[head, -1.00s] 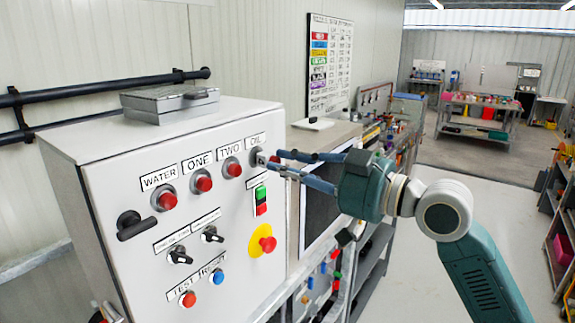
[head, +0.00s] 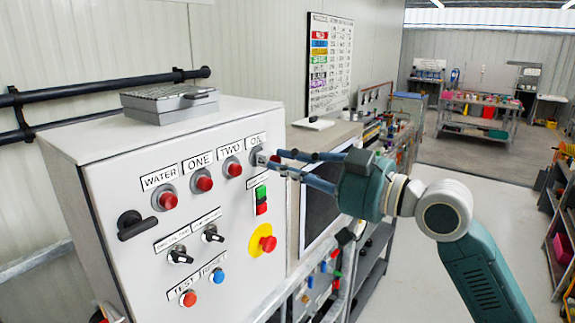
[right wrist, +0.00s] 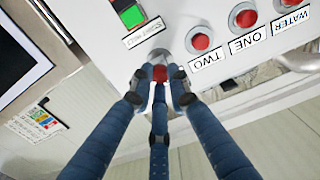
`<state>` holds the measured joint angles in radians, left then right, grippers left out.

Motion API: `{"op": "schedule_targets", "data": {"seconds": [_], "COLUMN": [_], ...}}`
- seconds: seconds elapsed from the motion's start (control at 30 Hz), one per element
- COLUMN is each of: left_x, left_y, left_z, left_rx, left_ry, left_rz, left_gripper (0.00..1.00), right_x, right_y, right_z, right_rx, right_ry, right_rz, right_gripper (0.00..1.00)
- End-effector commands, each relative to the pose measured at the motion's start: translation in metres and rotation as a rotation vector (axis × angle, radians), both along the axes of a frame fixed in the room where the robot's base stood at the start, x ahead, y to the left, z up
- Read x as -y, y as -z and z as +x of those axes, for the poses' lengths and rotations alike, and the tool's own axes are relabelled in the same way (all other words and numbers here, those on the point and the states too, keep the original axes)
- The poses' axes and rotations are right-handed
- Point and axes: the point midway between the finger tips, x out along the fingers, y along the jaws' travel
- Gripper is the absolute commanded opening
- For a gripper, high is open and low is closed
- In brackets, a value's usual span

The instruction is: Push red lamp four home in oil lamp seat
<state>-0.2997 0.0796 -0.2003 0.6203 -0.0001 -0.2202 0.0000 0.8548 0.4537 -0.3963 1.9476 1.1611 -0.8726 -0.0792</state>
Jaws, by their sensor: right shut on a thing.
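The oil lamp seat (head: 256,155) is a grey ring under the OIL label on the white panel, at the right end of the lamp row. It also shows in the right wrist view (right wrist: 157,54). My right gripper (head: 270,160) is at this seat, its blue fingers shut around a red lamp (right wrist: 159,73). In the right wrist view the lamp lies between the fingertips, in front of the grey ring. Whether it is fully seated I cannot tell, as the fingers hide much of it. My left gripper is not in view.
Red lamps stand in the seats under WATER (head: 167,200), ONE (head: 204,184) and TWO (head: 233,169). A green and red switch (head: 261,199) sits just below the oil seat, with a red mushroom button (head: 267,243) lower down. A grey box (head: 169,101) lies on the cabinet top.

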Motion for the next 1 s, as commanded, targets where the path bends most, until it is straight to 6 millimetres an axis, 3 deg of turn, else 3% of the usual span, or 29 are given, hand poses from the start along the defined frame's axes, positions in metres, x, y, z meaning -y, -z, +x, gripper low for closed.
{"op": "schedule_targets", "data": {"seconds": [1.0], "left_x": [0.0], "left_y": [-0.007], "left_z": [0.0], "left_rx": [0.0], "left_ry": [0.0], "left_rz": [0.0], "left_gripper": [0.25], "right_x": [-0.012], "right_y": [-0.001], "right_z": [0.009], "right_rx": [-0.001], "right_ry": [0.0], "right_rz": [0.001], "right_gripper": [0.0]}}
